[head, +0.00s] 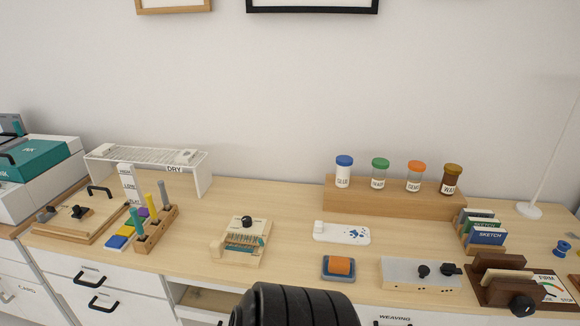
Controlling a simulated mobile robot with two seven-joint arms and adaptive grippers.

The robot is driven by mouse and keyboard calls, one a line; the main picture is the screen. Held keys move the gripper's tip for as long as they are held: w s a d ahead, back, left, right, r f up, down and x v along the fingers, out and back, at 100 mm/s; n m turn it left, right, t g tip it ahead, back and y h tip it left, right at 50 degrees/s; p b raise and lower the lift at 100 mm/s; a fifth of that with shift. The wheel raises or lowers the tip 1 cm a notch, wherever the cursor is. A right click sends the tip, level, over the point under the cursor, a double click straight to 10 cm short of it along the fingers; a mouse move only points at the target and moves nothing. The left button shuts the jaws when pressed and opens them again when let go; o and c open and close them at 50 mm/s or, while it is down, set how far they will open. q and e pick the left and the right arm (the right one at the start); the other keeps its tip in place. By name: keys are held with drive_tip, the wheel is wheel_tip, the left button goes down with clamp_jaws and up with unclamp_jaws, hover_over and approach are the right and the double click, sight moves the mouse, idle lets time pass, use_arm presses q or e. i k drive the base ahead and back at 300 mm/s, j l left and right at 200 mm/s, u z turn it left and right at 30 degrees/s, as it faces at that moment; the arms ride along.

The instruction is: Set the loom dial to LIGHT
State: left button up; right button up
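A dark wooden device stands at the front right of the desk, with a black round dial (522,305) on its front. Beside the dial is a white scale plate (556,287) with coloured marks; I can read FIRM and what looks like STOP. No LIGHT mark is legible, and I cannot tell where the dial points. A small pale wooden frame with teal threads (243,243) sits mid-desk and has a black knob (246,221) on top. I cannot tell for certain which is the loom. Neither gripper is in view.
A black ribbed part, likely mine, covers the front centre edge. Near the right device are a grey box with black knobs (420,274), upright cards (485,237) and a lamp base (529,210). A jar shelf (390,202) stands behind. An orange-topped block (339,267) lies at the front.

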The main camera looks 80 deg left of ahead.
sight(246, 222)
drive_tip(key=u, duration=3.05)
drive_tip(key=j, duration=0.1)
